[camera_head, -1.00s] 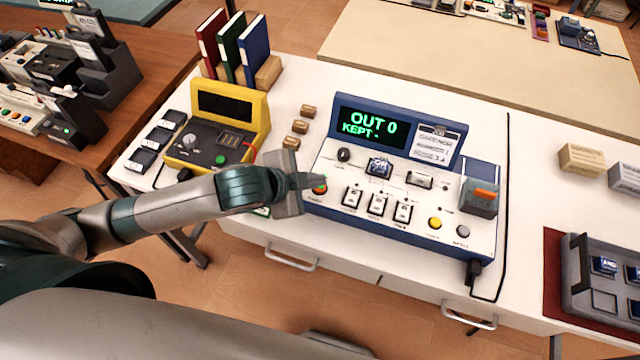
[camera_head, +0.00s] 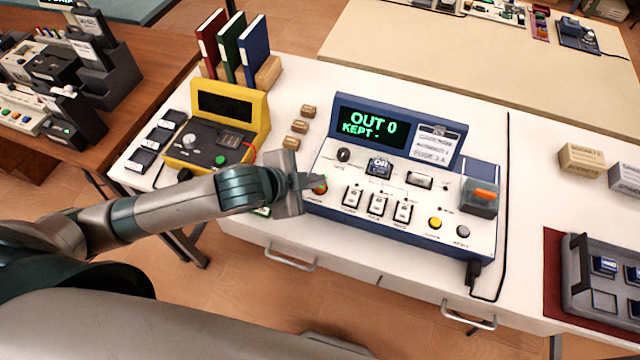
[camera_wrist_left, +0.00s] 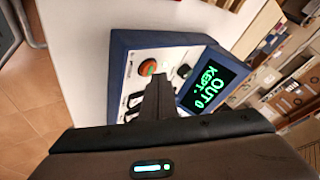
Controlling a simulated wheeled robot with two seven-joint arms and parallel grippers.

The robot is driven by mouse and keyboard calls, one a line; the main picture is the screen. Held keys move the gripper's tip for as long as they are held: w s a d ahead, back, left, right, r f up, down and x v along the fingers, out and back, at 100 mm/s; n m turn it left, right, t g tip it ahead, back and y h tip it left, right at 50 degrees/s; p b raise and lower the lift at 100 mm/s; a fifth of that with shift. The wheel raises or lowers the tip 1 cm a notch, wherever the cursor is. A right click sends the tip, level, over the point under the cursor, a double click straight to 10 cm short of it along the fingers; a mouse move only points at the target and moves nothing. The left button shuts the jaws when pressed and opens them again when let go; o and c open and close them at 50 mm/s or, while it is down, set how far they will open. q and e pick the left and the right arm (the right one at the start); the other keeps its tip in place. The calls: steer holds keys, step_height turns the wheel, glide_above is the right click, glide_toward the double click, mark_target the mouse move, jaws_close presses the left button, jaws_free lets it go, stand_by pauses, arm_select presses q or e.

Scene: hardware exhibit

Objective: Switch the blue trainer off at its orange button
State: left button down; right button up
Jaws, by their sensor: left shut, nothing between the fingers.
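The blue trainer (camera_head: 392,220) stands on the white bench, its screen (camera_head: 367,130) lit green with "OUT 0" and "KEPT -". Its orange button (camera_head: 319,190) is at the left end of the panel, with a green spot showing on it; it also shows in the left wrist view (camera_wrist_left: 148,68). My left gripper (camera_head: 318,181) is shut and empty, its fingertips right by the orange button in the head view. In the left wrist view the fingertips (camera_wrist_left: 158,82) appear just beside the button; whether they touch it I cannot tell. My right gripper is out of view.
A yellow trainer (camera_head: 256,112) stands to the left with several black blocks beside it. Books (camera_head: 229,50) stand behind it. Another orange part (camera_head: 485,194) sits on a grey block at the blue trainer's right. A grey tray (camera_head: 574,290) lies at the far right.

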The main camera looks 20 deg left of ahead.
mark_target(316, 190)
arm_select(q)
steer(key=shift+f, duration=0.5)
stand_by(0.5)
steer(key=shift+r+p, duration=0.5)
steer(key=shift+p, duration=0.5)
step_height(316, 190, up, 6)
steer(key=p, duration=0.7)
steer(key=shift+p, duration=0.3)
stand_by(1.3)
